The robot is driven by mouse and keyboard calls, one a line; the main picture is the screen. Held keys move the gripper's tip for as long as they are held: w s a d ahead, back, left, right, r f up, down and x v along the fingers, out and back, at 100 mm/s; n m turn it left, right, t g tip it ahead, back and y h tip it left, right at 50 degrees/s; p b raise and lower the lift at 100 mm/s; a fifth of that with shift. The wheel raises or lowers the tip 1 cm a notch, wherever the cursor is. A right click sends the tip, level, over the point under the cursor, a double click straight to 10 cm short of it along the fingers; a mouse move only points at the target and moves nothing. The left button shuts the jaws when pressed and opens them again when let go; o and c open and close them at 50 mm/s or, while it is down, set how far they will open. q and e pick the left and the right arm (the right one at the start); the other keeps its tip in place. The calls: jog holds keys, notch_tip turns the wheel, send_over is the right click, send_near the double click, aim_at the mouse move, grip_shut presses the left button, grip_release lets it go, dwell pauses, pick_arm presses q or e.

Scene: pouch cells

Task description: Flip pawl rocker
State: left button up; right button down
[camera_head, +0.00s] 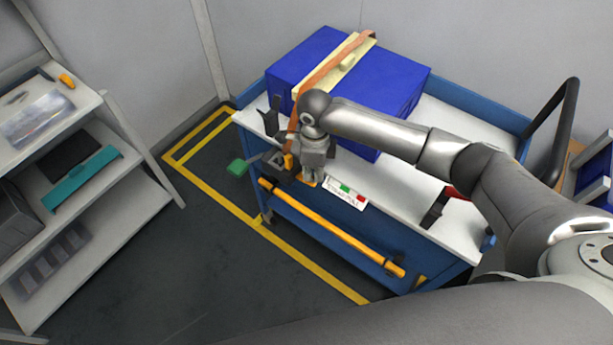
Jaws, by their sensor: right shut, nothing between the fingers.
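My right gripper (311,180) is shut and empty, pointing down at the front edge of the blue cart. An orange strap (335,62) runs over the blue box and down its front to a dark ratchet-like mechanism (272,158) just left of the gripper. A green-ended handle (237,167) sticks out left from this mechanism. A small orange piece (288,160) shows beside the gripper; I cannot tell if it is the pawl rocker. The gripper partly hides this area, and contact is unclear. My left gripper is not in view.
The blue box (300,62) stands on the cart's white top (462,118). A label with green and red marks (347,193) is right of the gripper. A yellow-orange bar (330,225) runs along the cart's front. A shelf (95,190) stands left, with open floor between.

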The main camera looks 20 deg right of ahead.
aim_at(313, 181)
jog(key=shift+f+b, duration=0.9)
jog(key=shift+f, duration=0.15)
jog(key=shift+s+r, duration=0.1)
jog(key=shift+r, duration=0.1)
jog(key=shift+r+p, duration=0.55)
jog(key=shift+p, duration=0.05)
jog(key=shift+r+p, duration=1.6)
jog(key=shift+r, duration=1.25)
